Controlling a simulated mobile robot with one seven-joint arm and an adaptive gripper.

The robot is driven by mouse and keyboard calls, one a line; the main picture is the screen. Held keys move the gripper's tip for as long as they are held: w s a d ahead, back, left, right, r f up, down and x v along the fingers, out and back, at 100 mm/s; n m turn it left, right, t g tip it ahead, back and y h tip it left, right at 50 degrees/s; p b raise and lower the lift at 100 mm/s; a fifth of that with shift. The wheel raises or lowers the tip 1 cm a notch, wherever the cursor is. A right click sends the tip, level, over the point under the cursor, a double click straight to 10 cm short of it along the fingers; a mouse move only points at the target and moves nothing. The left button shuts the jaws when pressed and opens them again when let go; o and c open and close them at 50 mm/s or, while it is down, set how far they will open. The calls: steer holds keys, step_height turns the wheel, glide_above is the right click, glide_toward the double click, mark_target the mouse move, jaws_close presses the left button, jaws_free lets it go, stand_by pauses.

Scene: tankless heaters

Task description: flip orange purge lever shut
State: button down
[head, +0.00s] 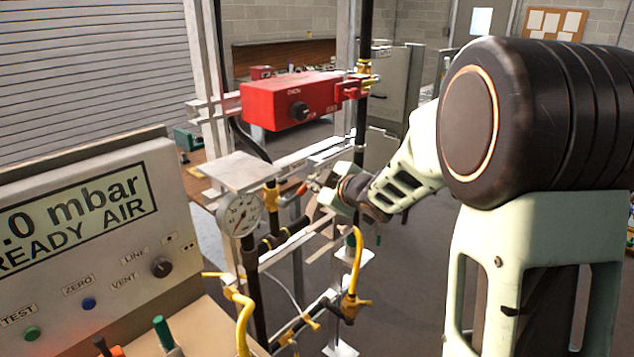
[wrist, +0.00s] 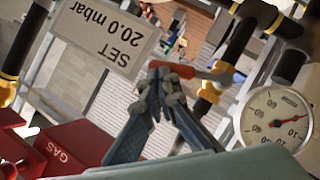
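The orange purge lever (wrist: 215,75) runs sideways from a brass valve fitting (wrist: 208,92) in the wrist view, its end darker red at my fingertips. In the head view the lever (head: 295,194) shows just left of my gripper (head: 318,192). My gripper's fingers (wrist: 166,78) slant together and their tips come together at the lever's free end, touching it or very near it. I cannot tell whether the lever is pinched between them. The fingertips partly overlap the lever's end.
A round pressure gauge (head: 239,214) stands left of the valve. A red gas box (head: 290,101) is above, and yellow hoses (head: 356,262) hang below. A display panel (head: 85,225) fills the left. Pipes and frame rails crowd the space around my gripper.

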steer(key=shift+w+d+f+b, duration=0.15)
steer(key=shift+f+b, duration=0.1)
steer(key=shift+f, duration=0.15)
steer(key=shift+w+d+f+b, duration=0.15)
steer(key=shift+f+b, duration=0.05)
steer(key=shift+f, duration=0.25)
stand_by(0.3)
